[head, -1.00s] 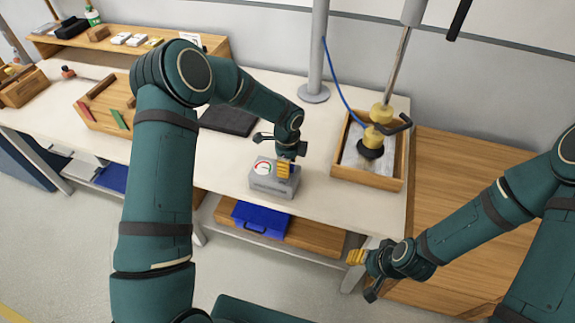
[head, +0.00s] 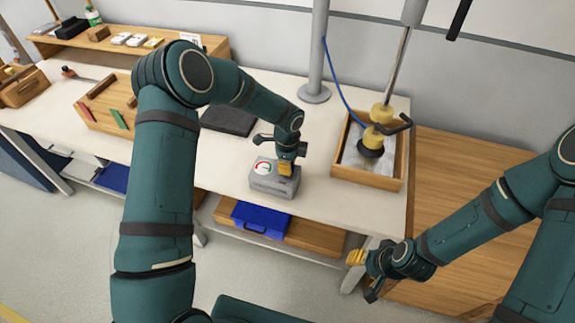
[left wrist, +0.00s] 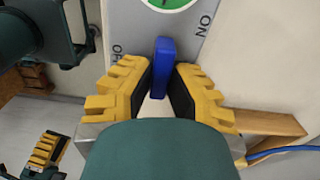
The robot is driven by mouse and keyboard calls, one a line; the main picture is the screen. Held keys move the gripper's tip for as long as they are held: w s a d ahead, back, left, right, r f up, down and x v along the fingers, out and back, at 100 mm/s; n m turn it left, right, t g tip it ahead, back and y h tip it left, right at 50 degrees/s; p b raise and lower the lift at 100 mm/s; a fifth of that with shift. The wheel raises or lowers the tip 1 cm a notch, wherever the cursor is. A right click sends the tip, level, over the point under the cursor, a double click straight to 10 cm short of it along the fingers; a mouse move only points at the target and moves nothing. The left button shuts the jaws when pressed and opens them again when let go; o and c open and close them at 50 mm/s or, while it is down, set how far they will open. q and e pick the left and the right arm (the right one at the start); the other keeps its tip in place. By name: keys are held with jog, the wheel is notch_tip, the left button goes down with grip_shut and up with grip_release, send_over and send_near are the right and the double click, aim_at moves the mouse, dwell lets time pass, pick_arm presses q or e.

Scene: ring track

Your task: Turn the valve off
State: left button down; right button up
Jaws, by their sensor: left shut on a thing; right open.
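The valve unit is a grey box (head: 272,190) on the front part of the white table, with a round red-and-green gauge (head: 263,168) on top. In the left wrist view its blue handle (left wrist: 162,60) lies between the OFF mark on the left and the ON mark on the right. My left gripper (head: 286,170) is over the box's right part. In the head view the gripper hides the handle. My right gripper (head: 358,262) is open and empty, in front of the table edge.
A wooden tray (head: 366,181) with a black-and-yellow tool stands right of the valve, near a grey post (head: 318,60). A dark flat pad (head: 229,120) lies behind it. A blue case (head: 260,219) is on the lower shelf.

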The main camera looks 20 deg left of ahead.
pick_arm(q)
jog(key=n+b, duration=0.1)
jog(key=n, duration=0.1)
jog(key=n+b, duration=0.1)
jog(key=n, duration=0.1)
jog(key=shift+f+b, duration=0.25)
jog(key=shift+b, duration=0.05)
jog(key=n+b, duration=0.1)
jog(key=n, duration=0.2)
jog(key=shift+s+n+b, duration=0.1)
jog(key=shift+n+b, duration=0.2)
jog(key=shift+n, duration=0.1)
jog(key=n+b, duration=0.1)
jog(key=n, duration=0.3)
jog(key=shift+n, duration=0.3)
jog(key=n+b, duration=0.1)
jog(key=n, duration=0.4)
jog(key=shift+r, duration=0.1)
jog(key=shift+n, duration=0.3)
jog(key=c, duration=0.9)
grip_release()
jog(key=shift+c, duration=0.2)
jog(key=shift+r, duration=0.15)
